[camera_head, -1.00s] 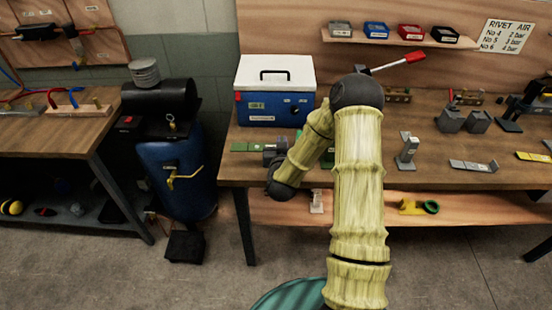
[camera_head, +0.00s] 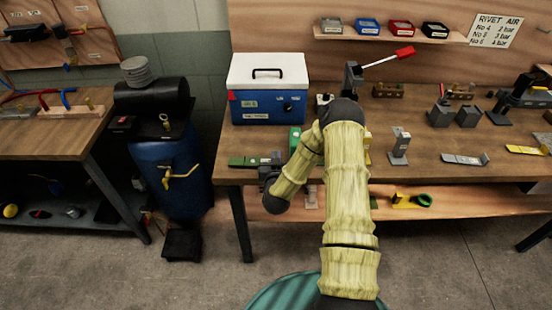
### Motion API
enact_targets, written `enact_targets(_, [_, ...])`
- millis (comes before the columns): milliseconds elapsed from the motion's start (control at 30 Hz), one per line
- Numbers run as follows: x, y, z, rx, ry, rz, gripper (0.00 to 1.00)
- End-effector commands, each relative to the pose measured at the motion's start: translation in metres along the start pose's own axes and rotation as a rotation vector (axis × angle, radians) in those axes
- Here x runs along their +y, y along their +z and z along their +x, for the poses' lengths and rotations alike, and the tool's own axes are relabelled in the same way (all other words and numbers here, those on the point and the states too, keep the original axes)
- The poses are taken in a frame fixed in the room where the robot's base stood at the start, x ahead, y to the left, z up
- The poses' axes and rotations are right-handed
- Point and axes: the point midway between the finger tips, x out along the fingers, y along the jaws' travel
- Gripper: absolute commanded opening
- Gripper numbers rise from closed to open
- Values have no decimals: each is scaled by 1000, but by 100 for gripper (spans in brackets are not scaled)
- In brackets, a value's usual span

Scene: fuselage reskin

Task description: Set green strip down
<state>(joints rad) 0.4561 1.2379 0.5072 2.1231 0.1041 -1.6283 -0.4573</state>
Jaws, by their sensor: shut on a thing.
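The green strip (camera_head: 246,161) is a flat, dark green bar at the left end of the workbench (camera_head: 228,173), in front of the blue and white box. Its right end meets my gripper (camera_head: 268,164), which is shut on it. My forearm and wrist partly hide the gripper, and the fingertips are too small to make out clearly. The strip looks roughly level. I cannot tell whether it touches the bench top or hangs just above it.
The blue box with a white lid (camera_head: 268,90) stands behind the strip. A green upright piece (camera_head: 295,139) stands close to my wrist.

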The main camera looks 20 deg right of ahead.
Motion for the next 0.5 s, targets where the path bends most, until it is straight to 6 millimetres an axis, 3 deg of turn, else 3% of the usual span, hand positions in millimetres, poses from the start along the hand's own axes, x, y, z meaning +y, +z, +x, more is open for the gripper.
enact_targets(500, [0,14,2,2,-1,0,0])
